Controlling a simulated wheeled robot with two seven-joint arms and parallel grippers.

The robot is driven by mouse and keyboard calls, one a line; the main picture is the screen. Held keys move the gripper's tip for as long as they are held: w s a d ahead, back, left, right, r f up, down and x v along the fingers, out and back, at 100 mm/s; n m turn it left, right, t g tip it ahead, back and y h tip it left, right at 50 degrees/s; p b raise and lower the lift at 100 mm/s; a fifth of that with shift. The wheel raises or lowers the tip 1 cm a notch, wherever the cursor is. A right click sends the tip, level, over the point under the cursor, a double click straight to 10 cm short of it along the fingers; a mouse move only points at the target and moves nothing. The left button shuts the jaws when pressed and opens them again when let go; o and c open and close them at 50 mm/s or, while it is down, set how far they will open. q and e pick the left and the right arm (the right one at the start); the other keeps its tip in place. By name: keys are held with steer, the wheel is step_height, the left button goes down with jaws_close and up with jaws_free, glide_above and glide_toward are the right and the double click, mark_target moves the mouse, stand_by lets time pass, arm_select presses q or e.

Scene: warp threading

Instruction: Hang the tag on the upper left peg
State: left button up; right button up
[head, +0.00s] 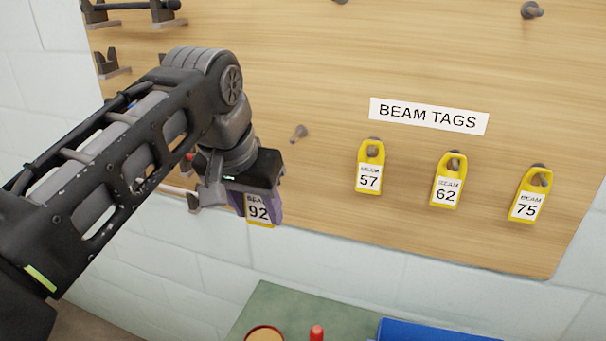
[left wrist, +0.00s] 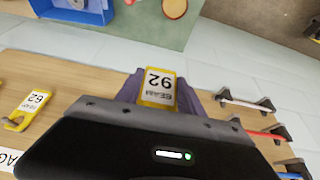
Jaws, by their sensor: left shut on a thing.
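My left gripper (head: 262,204) is shut on a yellow tag (head: 260,222) with a white label reading 92. It holds the tag in front of the lower part of the wooden board, left of the hanging tags. The tag also shows upside down between the purple fingers in the left wrist view (left wrist: 158,88); its upper part is hidden by the gripper. A bare peg (head: 299,133) sticks out of the board above and to the right of the gripper. Another peg (head: 531,10) shows at the top right. My right gripper is not in view.
Yellow tags 57 (head: 369,172), 62 (head: 446,184) and 75 (head: 527,200) hang on pegs under the BEAM TAGS sign (head: 429,116). Dark brackets (head: 110,65) hold rods at the board's left. Below are a green mat (head: 290,305) and a blue tray (head: 430,331).

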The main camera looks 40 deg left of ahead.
arm_select(q)
steer(key=shift+s, duration=0.2)
steer(key=shift+w, duration=0.15)
steer(key=w+a+p, duration=0.4)
steer(key=w, duration=0.9)
steer(key=shift+w+a, duration=0.15)
steer(key=shift+w, duration=0.1)
